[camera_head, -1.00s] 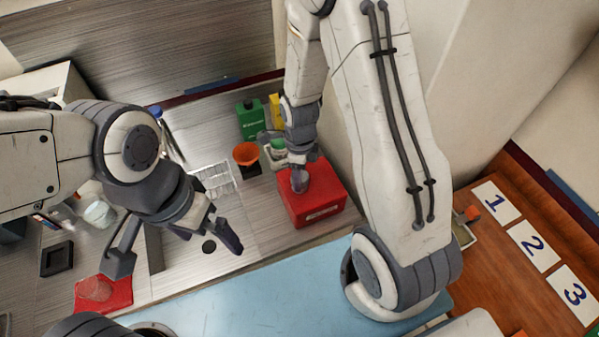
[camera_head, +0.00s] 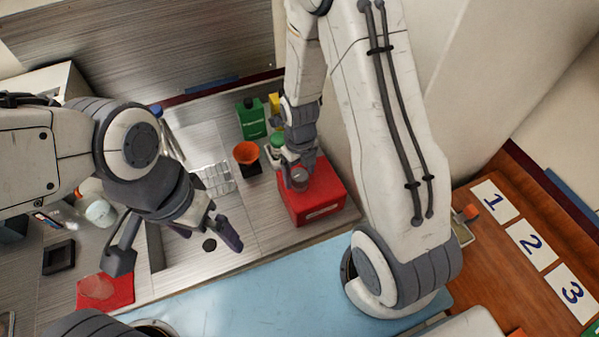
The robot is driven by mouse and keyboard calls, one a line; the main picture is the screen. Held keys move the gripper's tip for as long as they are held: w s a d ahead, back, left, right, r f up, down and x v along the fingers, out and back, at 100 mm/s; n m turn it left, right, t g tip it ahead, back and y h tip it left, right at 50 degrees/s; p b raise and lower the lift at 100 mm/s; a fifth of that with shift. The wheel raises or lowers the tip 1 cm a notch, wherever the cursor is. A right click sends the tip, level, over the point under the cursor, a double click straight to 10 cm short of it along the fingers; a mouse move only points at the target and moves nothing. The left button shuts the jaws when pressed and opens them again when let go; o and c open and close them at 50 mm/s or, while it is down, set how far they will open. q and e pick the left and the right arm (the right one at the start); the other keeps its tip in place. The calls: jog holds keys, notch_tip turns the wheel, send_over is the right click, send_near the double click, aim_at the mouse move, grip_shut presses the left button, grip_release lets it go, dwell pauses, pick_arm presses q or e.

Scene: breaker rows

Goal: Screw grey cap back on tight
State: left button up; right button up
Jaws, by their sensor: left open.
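A round grey piece (camera_head: 299,177) shows at the tip of my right gripper (camera_head: 291,168), above the left part of a red box (camera_head: 325,196). I cannot tell whether this piece is the grey cap or part of the gripper, nor whether the fingers are shut. A pale jar with a green top (camera_head: 278,140) stands behind the gripper and is partly hidden by it. My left gripper (camera_head: 174,248) is open and empty, its fingers wide apart above the metal counter, left of the red box.
A red mat (camera_head: 106,293), a dark square tray (camera_head: 58,257) and a white container (camera_head: 100,212) lie at left. The blue front strip (camera_head: 250,295) is clear.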

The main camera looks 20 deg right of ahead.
jog(key=n, duration=0.4)
jog(key=shift+n, duration=0.4)
jog(key=n, duration=0.4)
jog(key=shift+p, duration=0.3)
jog(key=n, duration=0.9)
jog(key=shift+n, duration=0.3)
